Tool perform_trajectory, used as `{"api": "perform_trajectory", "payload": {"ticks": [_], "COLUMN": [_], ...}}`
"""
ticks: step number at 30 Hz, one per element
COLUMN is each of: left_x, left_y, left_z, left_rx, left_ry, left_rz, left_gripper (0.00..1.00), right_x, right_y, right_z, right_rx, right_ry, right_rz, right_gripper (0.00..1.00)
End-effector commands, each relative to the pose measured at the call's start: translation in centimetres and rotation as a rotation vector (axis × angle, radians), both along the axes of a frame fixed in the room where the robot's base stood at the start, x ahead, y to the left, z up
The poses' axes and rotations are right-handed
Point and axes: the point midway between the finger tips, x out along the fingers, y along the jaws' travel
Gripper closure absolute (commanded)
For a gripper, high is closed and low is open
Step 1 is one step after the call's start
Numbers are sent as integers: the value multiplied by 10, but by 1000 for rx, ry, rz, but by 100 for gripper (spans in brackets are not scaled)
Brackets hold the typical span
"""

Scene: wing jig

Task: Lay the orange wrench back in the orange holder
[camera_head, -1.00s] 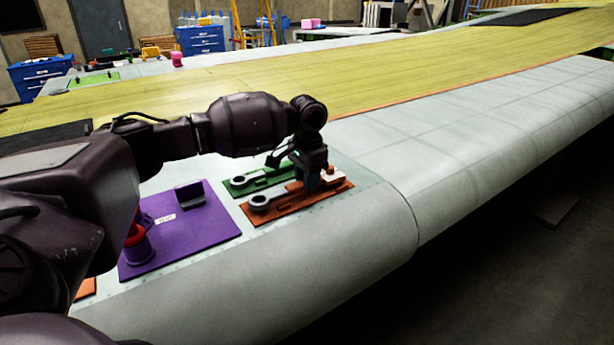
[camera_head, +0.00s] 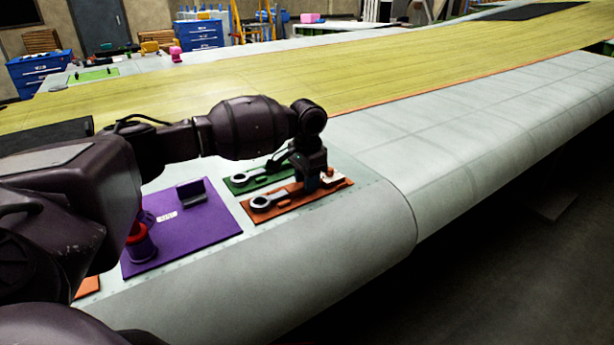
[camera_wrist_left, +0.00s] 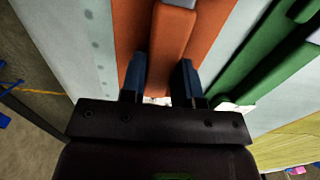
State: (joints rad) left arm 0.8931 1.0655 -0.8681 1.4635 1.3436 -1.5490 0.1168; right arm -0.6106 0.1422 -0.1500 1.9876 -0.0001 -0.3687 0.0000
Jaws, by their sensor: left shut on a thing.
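The orange wrench has a grey ring end (camera_head: 262,203) and an orange handle, which shows in the left wrist view (camera_wrist_left: 172,38). It lies level along the orange holder (camera_head: 300,201), in or just above it; I cannot tell whether it rests fully on the plate. My left gripper (camera_head: 312,187) is shut on the wrench's handle, with a dark finger on each side in the left wrist view (camera_wrist_left: 161,80). The gripper hides part of the handle in the head view. My right gripper is not in view.
A green holder (camera_head: 232,187) with another wrench lies just behind the orange one. A purple plate (camera_head: 200,235) with an upright dark block and a red and purple part is to the left. The wing's front edge curves down close by. The pale wing surface to the right is clear.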

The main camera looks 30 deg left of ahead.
Motion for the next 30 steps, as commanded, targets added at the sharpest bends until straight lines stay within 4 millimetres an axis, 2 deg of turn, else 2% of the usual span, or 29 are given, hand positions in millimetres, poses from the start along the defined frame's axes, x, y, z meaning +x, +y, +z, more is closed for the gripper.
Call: {"api": "perform_trajectory", "payload": {"ticks": [5, 6, 11, 12, 22, 26, 30], "left_x": [1, 1, 0, 0, 0, 1, 1], "left_y": [0, 0, 0, 0, 0, 0, 0], "left_z": [0, 0, 0, 0, 3, 18, 43], "left_rx": [-1, -1, 0, 0, 0, 0, -1], "left_ry": [-2, -2, -1, -1, 0, -2, -4], "left_rz": [0, 0, 0, 0, 0, 0, 0], "left_gripper": [100, 68, 43, 41, 41, 41, 41], "right_x": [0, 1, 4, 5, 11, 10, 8], "right_y": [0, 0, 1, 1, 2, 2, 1], "right_z": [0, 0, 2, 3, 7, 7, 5], "right_rx": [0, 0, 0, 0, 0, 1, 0], "right_ry": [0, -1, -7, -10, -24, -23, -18], "right_rz": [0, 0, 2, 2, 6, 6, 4], "right_gripper": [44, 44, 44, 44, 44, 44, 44]}}
